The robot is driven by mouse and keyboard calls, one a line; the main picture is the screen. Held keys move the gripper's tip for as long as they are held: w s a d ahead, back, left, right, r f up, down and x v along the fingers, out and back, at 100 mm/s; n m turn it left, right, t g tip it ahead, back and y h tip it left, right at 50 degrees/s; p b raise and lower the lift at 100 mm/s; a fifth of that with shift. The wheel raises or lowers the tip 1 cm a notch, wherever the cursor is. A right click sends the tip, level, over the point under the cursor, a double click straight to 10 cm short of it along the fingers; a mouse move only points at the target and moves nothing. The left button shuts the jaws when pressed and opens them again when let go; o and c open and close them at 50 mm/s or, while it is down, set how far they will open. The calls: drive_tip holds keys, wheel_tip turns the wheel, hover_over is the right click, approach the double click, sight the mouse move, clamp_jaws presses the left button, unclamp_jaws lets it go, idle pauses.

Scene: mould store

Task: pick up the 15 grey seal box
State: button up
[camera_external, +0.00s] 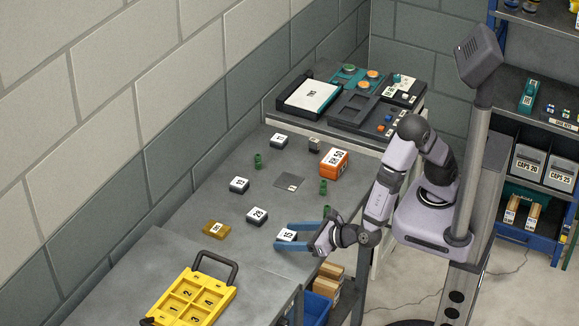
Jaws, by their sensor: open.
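The grey seal box with a white top marked 15 (287,235) lies flat on the grey bench near its right edge. My gripper (278,236) is open, with one blue finger on the far side of the box and the other on the near side. The box shows between the fingers. I cannot tell whether either finger touches it. Part of its side is hidden by the near finger.
A box marked 25 (257,215) and an ochre box (216,229) lie to the left. Other small boxes, green pegs (323,187) and an orange box (334,163) stand farther back. A yellow numbered case (190,297) lies at the front.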

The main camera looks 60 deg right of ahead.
sight(289, 235)
drive_tip(key=shift+w+f, duration=0.1)
drive_tip(key=shift+w, duration=0.2)
drive_tip(key=c, duration=1.1)
drive_tip(key=shift+c, duration=0.2)
wheel_tip(289, 235, up, 10)
drive_tip(key=shift+r, duration=0.1)
